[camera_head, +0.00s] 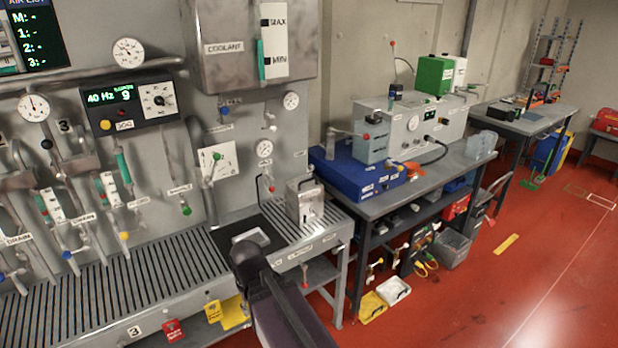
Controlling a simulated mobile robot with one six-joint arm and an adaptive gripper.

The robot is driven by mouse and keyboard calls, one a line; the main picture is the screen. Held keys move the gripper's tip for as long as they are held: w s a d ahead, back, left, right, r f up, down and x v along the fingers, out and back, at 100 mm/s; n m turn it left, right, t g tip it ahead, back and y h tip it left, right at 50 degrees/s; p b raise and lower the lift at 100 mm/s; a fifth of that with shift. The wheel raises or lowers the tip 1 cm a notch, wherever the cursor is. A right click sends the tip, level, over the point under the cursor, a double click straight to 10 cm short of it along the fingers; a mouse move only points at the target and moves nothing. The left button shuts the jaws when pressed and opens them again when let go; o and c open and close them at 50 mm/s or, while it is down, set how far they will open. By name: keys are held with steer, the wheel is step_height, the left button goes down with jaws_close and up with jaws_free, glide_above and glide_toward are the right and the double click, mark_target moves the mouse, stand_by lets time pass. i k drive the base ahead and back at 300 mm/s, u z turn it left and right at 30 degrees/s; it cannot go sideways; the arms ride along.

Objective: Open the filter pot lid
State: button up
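No part in view carries a label that I can read as filter pot. A grey metal box-like vessel (305,202) with a thin handle on top stands upright at the right end of the slatted bench. Its top looks closed, but it is too small to tell a lid from the body. My dark arm rises from the bottom edge and ends in a rounded joint in front of the bench, left of and nearer than the vessel. My gripper's fingers do not show.
The slatted bench (177,262) runs along a wall panel of gauges, pipes and valves. A black mat (222,234) lies on it. A blue case (355,172) sits on the table to the right. Red floor (540,270) is open at right.

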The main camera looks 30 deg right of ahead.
mark_target(304, 188)
steer(key=u, duration=0.05)
steer(key=i, duration=1)
steer(key=z, duration=0.05)
